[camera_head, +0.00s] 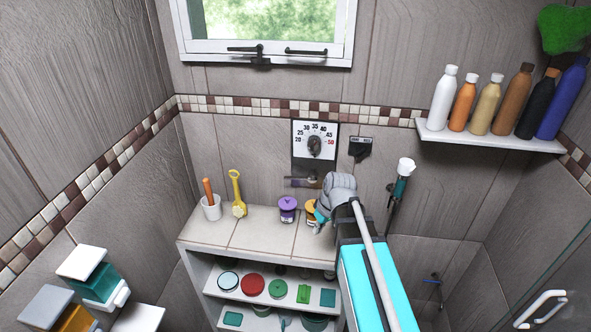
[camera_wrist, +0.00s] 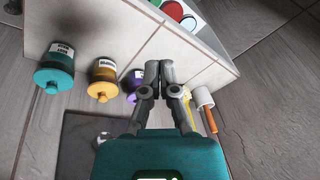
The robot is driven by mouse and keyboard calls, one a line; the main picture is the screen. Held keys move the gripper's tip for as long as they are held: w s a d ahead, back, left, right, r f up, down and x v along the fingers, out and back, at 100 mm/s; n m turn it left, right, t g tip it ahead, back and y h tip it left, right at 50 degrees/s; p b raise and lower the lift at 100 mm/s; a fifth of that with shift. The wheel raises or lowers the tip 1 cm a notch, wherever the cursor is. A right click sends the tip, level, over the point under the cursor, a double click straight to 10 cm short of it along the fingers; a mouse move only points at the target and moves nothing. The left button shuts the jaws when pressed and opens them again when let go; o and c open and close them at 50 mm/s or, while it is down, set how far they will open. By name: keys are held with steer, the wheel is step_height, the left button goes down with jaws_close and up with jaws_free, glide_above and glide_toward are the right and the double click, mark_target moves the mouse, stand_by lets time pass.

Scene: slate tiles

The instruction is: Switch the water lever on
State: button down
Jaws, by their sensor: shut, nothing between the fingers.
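A dark wall fitting (camera_head: 360,148) with small pale lettering is mounted right of the temperature dial (camera_head: 315,143); the lettering is too small to read. A grey bar-like fitting (camera_head: 301,182) projects from the lower end of the dial's dark panel, partly behind my arm. I cannot tell for certain which of these is the water lever. My gripper (camera_wrist: 159,72) is shut and empty, its fingertips together in the wrist view, over the ledge by the jars. In the head view my wrist hides the fingers. The dark panel also shows in the wrist view (camera_wrist: 84,138).
A purple jar (camera_head: 288,209) and a yellow jar (camera_head: 311,209) stand on the tiled ledge (camera_head: 265,232) close to my gripper. A hand shower (camera_head: 401,180) hangs right, below a bottle shelf (camera_head: 490,138).

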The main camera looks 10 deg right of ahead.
steer(key=w+d+r+n+t+y+p, duration=0.1)
steer(key=w+r+n, duration=0.4)
steer(key=w, duration=0.5)
steer(key=w+d+r+n+t+y+p, duration=0.2)
steer(key=w+r+n, duration=0.4)
steer(key=w, duration=0.4)
steer(key=shift+r+t+y+p, duration=0.7)
steer(key=shift+t+y+p, duration=0.1)
steer(key=shift+y+p, duration=0.55)
steer(key=shift+w+a+f, duration=0.15)
steer(key=shift+a, duration=0.05)
steer(key=shift+d+f+b+x, duration=0.35)
steer(key=shift+b+x, duration=1.35)
steer(key=shift+x, duration=0.35)
steer(key=shift+d+f+b+x, duration=0.35)
steer(key=shift+b+x, duration=1.3)
steer(key=shift+x, duration=0.45)
steer(key=shift+d+f+b+x, duration=0.35)
steer(key=shift+b+x, duration=1.35)
steer(key=shift+x, duration=0.35)
steer(key=shift+d+f, duration=0.1)
steer(key=shift+d, duration=0.1)
